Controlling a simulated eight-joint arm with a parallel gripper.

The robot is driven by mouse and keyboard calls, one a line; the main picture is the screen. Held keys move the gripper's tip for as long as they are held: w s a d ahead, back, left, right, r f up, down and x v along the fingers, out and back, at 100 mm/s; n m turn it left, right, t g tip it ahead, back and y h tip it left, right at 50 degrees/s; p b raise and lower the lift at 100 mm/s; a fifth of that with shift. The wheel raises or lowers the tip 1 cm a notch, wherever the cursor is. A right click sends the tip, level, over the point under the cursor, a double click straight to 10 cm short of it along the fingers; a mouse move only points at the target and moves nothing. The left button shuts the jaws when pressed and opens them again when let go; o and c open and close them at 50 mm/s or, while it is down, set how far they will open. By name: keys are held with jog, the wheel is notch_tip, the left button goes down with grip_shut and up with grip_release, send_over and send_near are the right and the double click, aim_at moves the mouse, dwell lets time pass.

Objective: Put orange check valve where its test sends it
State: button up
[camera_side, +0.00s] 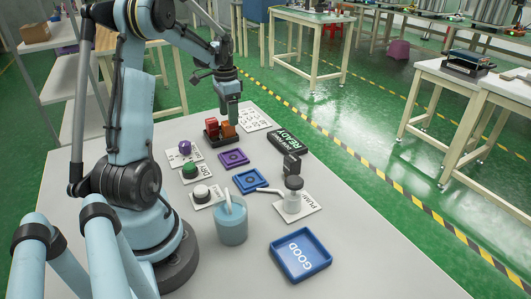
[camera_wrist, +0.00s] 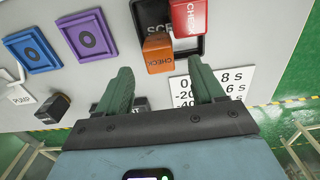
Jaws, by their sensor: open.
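The orange check valve (camera_wrist: 157,52) is a block marked CHECK. It stands at the near edge of a dark tray (camera_wrist: 187,47) with a white, partly hidden label starting SCR. A red block (camera_wrist: 194,17), also marked CHECK, is beside it. In the side view the orange valve (camera_side: 229,131) and the red block (camera_side: 212,127) are at the table's far end. My gripper (camera_side: 230,118) hangs just above the orange valve there. In the wrist view its two green fingers (camera_wrist: 163,85) are apart with nothing between them, and the orange valve lies beyond the fingertips.
A purple square fixture (camera_side: 233,158) and a blue one (camera_side: 249,180) lie mid-table. The READY display (camera_side: 290,138), pump (camera_side: 293,198), light-blue cup (camera_side: 231,222) and several buttons (camera_side: 190,171) stand around. A blue GOOD tray (camera_side: 300,256) is near front. A number card (camera_side: 254,117) lies behind.

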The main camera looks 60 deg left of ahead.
notch_tip(320, 180, up, 8)
jog(key=w+d+r+t+y, duration=0.1)
jog(key=w+d, duration=0.1)
jog(key=d, duration=0.7)
jog(key=w+d+r+t, duration=0.2)
jog(key=d, duration=0.6)
jog(key=s+d+f+t, duration=0.1)
jog(key=d, duration=0.4)
jog(key=s+d+f+t, duration=0.1)
jog(key=s+d, duration=0.1)
jog(key=d, duration=0.4)
jog(key=s+d+f+t+h, duration=0.1)
jog(key=d+f+t, duration=0.1)
jog(key=d, duration=0.3)
jog(key=shift+s+d, duration=0.3)
